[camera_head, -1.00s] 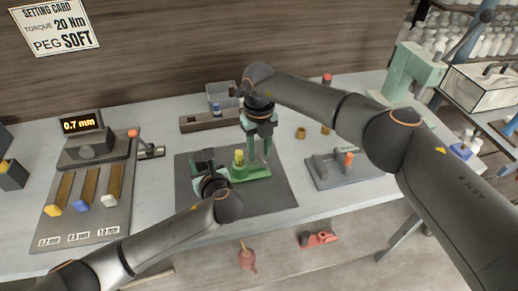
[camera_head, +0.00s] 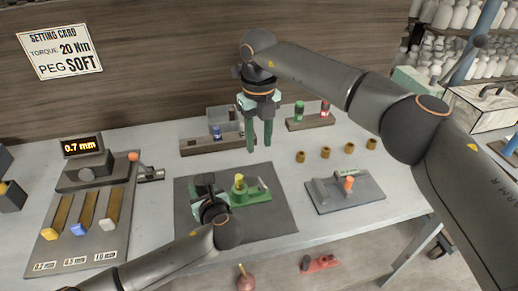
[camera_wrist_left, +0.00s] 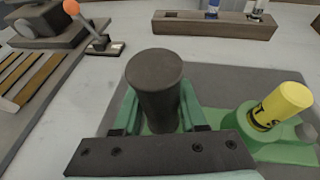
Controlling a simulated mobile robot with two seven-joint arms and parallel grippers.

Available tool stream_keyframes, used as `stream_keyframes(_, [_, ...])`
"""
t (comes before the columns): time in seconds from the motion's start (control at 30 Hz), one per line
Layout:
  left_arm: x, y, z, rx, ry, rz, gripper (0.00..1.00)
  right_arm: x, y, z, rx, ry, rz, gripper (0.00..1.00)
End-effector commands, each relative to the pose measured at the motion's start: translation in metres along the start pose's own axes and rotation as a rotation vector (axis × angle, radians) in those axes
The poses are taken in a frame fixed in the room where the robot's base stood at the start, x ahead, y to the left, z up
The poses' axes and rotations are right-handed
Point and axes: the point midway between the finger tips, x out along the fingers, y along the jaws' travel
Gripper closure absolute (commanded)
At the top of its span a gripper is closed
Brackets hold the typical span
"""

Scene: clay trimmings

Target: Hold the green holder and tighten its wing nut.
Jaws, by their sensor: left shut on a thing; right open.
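The green holder (camera_head: 262,196) lies on a dark grey mat, with a yellow peg (camera_head: 239,181) standing in it. The left wrist view also shows the holder (camera_wrist_left: 285,153) and the yellow peg (camera_wrist_left: 280,106), which carries dark lettering. My left gripper (camera_head: 206,192) is shut on the holder's dark upright cylinder (camera_wrist_left: 155,85), at the holder's left end. A small grey piece (camera_head: 262,184) sits at the holder's right end; I cannot tell whether it is the wing nut. My right gripper (camera_head: 259,146) is open and empty, in the air above the holder, fingers pointing down.
The mat (camera_head: 280,222) has bare room around the holder. A grey fixture with an orange knob (camera_head: 348,184) stands right, several brass cylinders (camera_head: 325,153) behind it. A wooden rack (camera_head: 200,146) stands at the back, a display reading 0.7 mm (camera_head: 82,146) at left.

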Motion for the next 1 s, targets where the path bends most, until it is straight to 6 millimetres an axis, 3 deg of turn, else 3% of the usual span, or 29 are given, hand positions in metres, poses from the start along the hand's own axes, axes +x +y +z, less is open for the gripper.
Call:
stream_keyframes(0.37, [-0.0001, -0.0001, -0.0008, 0.001, 0.001, 0.000, 1.00, -0.0013, 0.0001, 0.0000, 0.000, 0.000, 0.000, 0.59])
stream_keyframes(0.4, [-0.0001, -0.0001, -0.0008, 0.001, 0.001, 0.000, 0.55, -0.0012, 0.0001, 0.0001, 0.000, 0.000, 0.000, 0.59])
stream_keyframes(0.7, [-0.0001, 0.0000, -0.0004, 0.000, 0.001, 0.000, 0.24, -0.0010, 0.0001, 0.0001, 0.000, 0.000, 0.000, 0.59])
stream_keyframes(1.0, [-0.0032, -0.0002, -0.0003, 0.000, 0.001, -0.001, 0.24, -0.0010, 0.0000, 0.0001, 0.000, 0.000, 0.000, 0.59])
